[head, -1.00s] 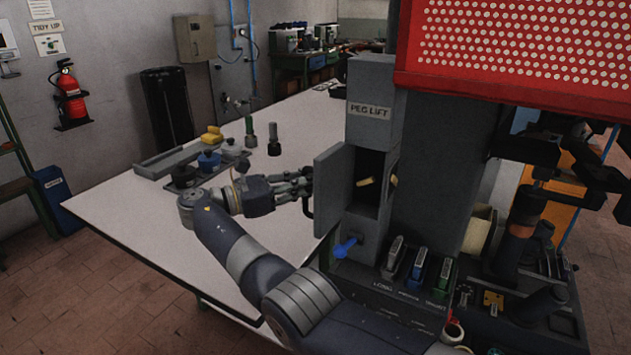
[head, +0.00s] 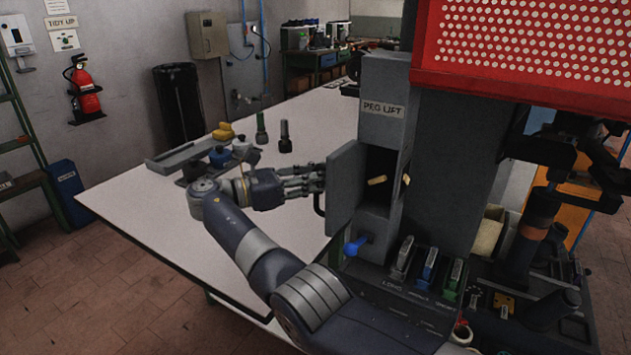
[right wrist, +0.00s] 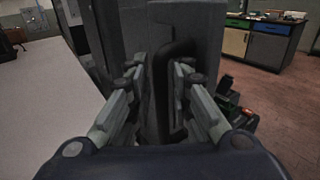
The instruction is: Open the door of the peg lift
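The peg lift (head: 384,85) is a tall grey column with a name plate, standing at the table's right edge. Its small grey door (head: 345,187) stands swung out to the left, and the dark compartment (head: 381,162) behind it shows, with a tan peg (head: 377,180) inside. My right gripper (head: 322,178) is at the door's outer left side, by the dark bar handle (head: 319,204). In the right wrist view the handle (right wrist: 165,85) runs between the spread fingers (right wrist: 160,76), nearer the right one; no firm grip shows. My left gripper is not seen.
A red perforated panel (head: 530,50) hangs over the machine at right. The white table (head: 140,215) is mostly clear on the left, with a tray (head: 185,157) and knobs behind my arm.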

